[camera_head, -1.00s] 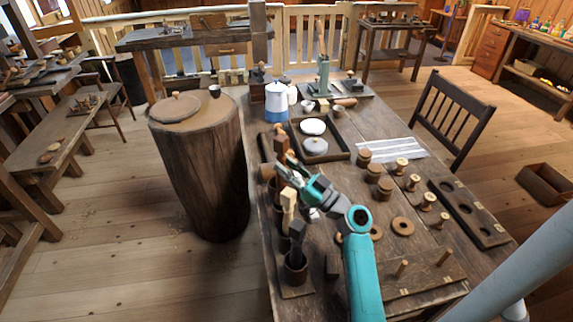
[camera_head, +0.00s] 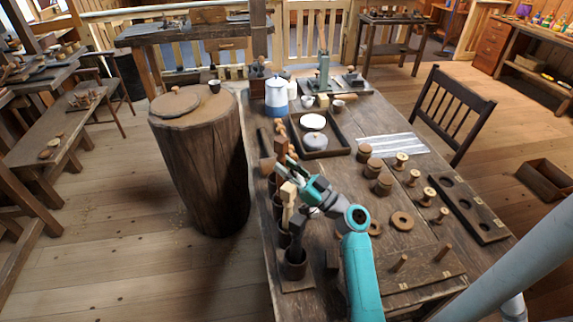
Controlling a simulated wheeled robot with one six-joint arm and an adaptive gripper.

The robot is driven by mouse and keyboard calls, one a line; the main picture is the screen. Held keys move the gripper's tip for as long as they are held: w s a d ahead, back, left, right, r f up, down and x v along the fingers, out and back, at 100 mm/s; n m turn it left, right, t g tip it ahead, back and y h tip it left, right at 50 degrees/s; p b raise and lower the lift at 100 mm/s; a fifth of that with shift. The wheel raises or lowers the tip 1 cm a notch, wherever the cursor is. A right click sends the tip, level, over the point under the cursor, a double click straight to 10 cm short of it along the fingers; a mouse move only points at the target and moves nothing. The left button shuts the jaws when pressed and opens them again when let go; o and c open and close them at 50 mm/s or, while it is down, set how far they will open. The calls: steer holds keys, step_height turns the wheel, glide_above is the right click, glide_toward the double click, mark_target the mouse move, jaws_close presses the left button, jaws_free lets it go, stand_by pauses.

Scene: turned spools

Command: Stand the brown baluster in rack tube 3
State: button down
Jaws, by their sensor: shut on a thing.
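My gripper (camera_head: 283,166) is over the left edge of the long table, shut on the brown baluster (camera_head: 281,143). The baluster stands roughly upright, its upper part showing above the fingers and its lower part hidden by them. The rack of dark tubes runs along the table's left edge, with its nearest tube (camera_head: 296,264) clearest. A dark turned piece (camera_head: 298,238) and a pale turned piece (camera_head: 288,207) stand in the nearer tubes. The tubes below my gripper are partly hidden, and I cannot read any tube numbers. I cannot tell whether the baluster's foot is inside a tube.
A tray with two round lids (camera_head: 323,154) lies behind and right of my gripper, with a blue-white pot (camera_head: 276,96) beyond. Several spools (camera_head: 401,161) and a board with holes (camera_head: 468,208) are at right. A big stump (camera_head: 200,165) stands left of the table.

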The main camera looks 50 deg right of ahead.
steer(key=shift+f, duration=0.3)
steer(key=shift+f, duration=0.15)
steer(key=shift+f, duration=1.35)
steer(key=c, duration=0.8)
jaws_free()
steer(key=shift+c, duration=0.2)
steer(key=shift+s, duration=0.1)
steer(key=v, duration=0.7)
steer(key=shift+s, duration=0.2)
